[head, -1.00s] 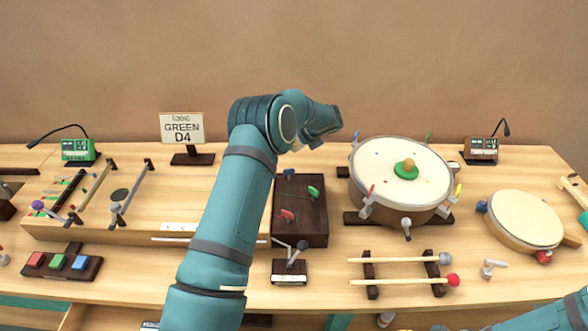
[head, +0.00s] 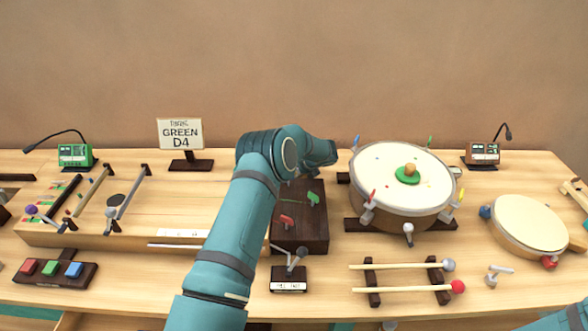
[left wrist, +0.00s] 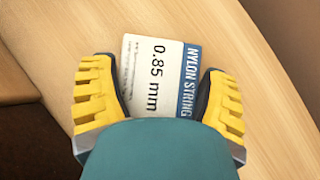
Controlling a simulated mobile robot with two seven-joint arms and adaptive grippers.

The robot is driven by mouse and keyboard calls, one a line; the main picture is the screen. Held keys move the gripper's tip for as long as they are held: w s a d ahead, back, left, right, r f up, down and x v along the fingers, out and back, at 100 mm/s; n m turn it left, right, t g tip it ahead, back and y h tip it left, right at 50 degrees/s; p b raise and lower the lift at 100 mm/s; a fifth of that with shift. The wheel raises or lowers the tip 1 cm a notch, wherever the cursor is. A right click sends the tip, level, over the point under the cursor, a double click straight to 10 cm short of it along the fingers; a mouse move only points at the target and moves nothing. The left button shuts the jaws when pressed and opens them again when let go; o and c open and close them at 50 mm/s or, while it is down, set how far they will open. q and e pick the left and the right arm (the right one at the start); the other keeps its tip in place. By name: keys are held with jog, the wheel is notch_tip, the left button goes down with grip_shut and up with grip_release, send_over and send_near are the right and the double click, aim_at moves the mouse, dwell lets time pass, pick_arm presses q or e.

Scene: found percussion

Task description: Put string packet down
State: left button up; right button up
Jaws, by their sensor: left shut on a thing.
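The string packet (left wrist: 158,78) is a flat white card with a blue "NYLON STRING" band and "0.85 mm" printed on it. In the left wrist view it sits between the yellow fingers of my left gripper (left wrist: 156,68), which is shut on it. Pale wood lies behind the packet; I cannot tell whether they touch. In the head view my left arm reaches over the bench, and its gripper and the packet are hidden behind my wrist. My right gripper is out of view.
A dark box (head: 315,232) lies beside my left forearm, with a large drum (head: 390,170) to its right. A "GREEN D4" sign (head: 181,133) stands at the back left. A mallet rack (head: 372,283) and small drum (head: 530,222) occupy the right.

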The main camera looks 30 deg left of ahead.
pick_arm(q)
jog(key=shift+f, duration=0.15)
jog(key=o, duration=0.8)
jog(key=shift+d+r, duration=0.15)
jog(key=shift+r, duration=0.25)
jog(key=p+v, duration=0.2)
jog(key=v, duration=0.9)
jog(key=shift+s+d+r, duration=0.15)
